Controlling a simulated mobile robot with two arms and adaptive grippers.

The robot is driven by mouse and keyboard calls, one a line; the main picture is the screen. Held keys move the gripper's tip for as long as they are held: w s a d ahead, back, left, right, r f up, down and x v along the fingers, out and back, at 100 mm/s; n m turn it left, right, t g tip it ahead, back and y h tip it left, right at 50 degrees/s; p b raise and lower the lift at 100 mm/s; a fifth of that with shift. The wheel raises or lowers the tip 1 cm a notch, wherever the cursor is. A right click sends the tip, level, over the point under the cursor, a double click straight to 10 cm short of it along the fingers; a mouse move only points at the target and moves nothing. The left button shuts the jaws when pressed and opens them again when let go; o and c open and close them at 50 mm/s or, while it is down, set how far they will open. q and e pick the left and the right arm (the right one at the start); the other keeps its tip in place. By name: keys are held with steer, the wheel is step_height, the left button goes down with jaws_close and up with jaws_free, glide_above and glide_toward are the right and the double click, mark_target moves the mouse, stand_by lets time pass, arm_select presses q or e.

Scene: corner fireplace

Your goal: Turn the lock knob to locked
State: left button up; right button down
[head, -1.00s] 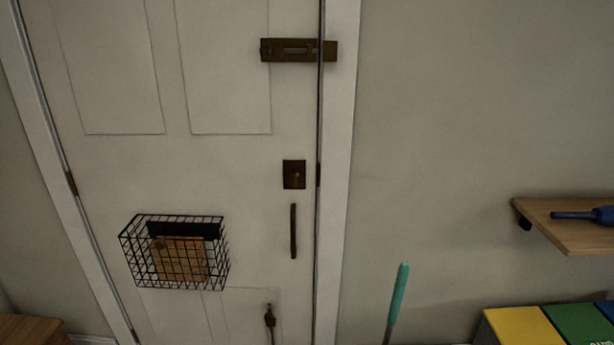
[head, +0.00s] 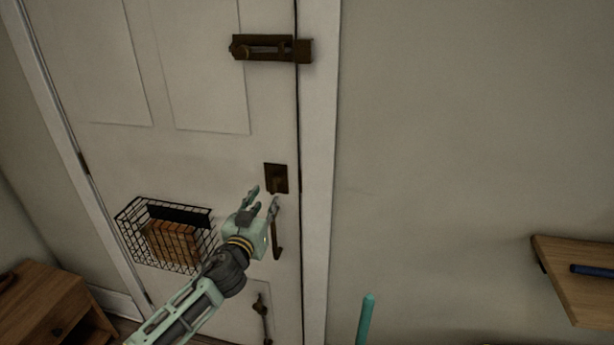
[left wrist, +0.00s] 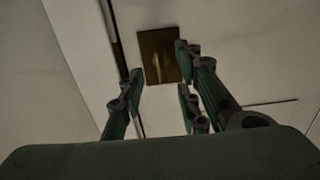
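The lock knob (head: 278,183) sits on a dark square bronze plate on the white door (head: 200,150), near its right edge. In the left wrist view the lock plate (left wrist: 158,52) shows ahead between the fingers, with the knob faint on it. My left gripper (head: 264,198) is open and empty, just below and in front of the lock plate, with its fingers pointing up toward it. In the wrist view the open left gripper (left wrist: 158,92) has its fingers spread either side of the plate. I cannot tell whether they touch the door. My right gripper is not in view.
A slide bolt (head: 270,48) is above the lock. A bar handle (head: 277,240) is below it, partly behind my gripper. A wire basket (head: 130,222) hangs on the door. A wooden cabinet (head: 40,300) stands left, a shelf (head: 585,290) right, and a teal handle (head: 366,318) stands low.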

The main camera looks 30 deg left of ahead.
mark_target(271, 186)
arm_select(q)
steer(key=shift+w+r, duration=0.45)
steer(key=shift+r, duration=0.35)
steer(key=p+x, duration=0.1)
steer(key=x, duration=0.5)
steer(key=shift+f, duration=0.1)
steer(key=shift+w+a+p, duration=0.15)
steer(key=shift+w+p, duration=0.15)
steer(key=shift+w, duration=0.1)
steer(key=shift+a, duration=0.1)
steer(key=shift+c, duration=0.5)
jaws_close()
